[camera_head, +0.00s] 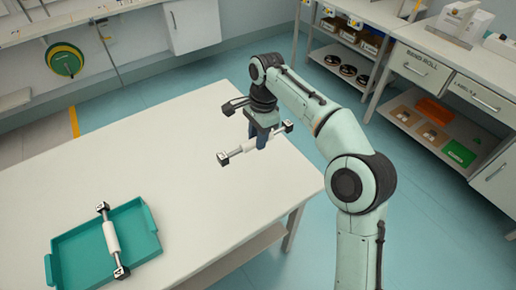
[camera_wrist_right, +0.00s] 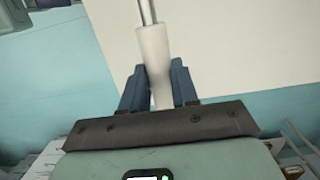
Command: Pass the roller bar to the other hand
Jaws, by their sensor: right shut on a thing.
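My right gripper (camera_head: 262,141) is shut on a roller bar (camera_head: 240,150) with a white sleeve and dark end blocks. It appears to hold the bar above the far right part of the white table. In the right wrist view the blue fingers close on both sides of the white sleeve (camera_wrist_right: 153,50), and a metal rod extends beyond it. A second, similar roller bar (camera_head: 111,238) lies across a teal tray (camera_head: 75,267) at the near left of the table. My left gripper is not in view.
The white table (camera_head: 170,165) is bare between the tray and my right gripper. Behind it stand a bench (camera_head: 110,28) at the left and shelves with drawers (camera_head: 422,67) at the right. A green disc (camera_head: 65,60) hangs at the back left.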

